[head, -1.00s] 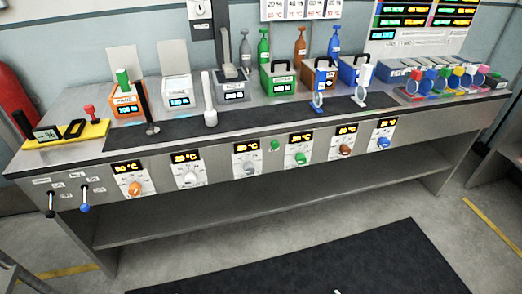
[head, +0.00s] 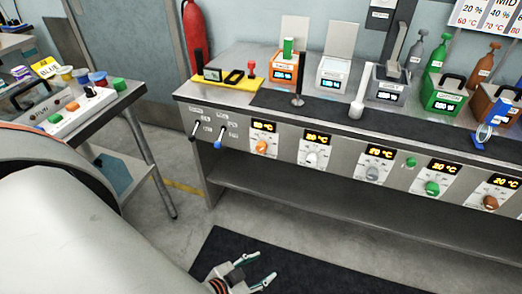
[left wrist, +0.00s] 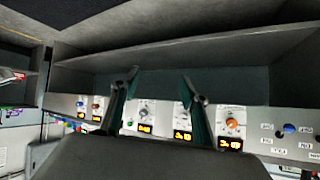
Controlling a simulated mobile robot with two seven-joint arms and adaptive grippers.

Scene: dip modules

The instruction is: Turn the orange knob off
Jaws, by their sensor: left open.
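The orange knob (head: 262,147) is on the front panel of the long grey bench, below a small lit temperature display (head: 264,126). It also shows in the left wrist view (left wrist: 232,123), where the bench appears upside down. I cannot read its exact setting. A browner knob (head: 490,202) is farther right on the panel. My left gripper (head: 264,267) is low in front of the bench, over the dark floor mat. Its fingers are apart and empty, not touching the knob; they also show in the left wrist view (left wrist: 158,76). My right gripper is not seen.
A black lever (head: 195,130) and a blue-tipped lever (head: 219,137) stick out left of the orange knob. A white knob (head: 311,158) is to its right. A side table (head: 120,103) stands at left. The floor mat (head: 330,280) before the bench is clear.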

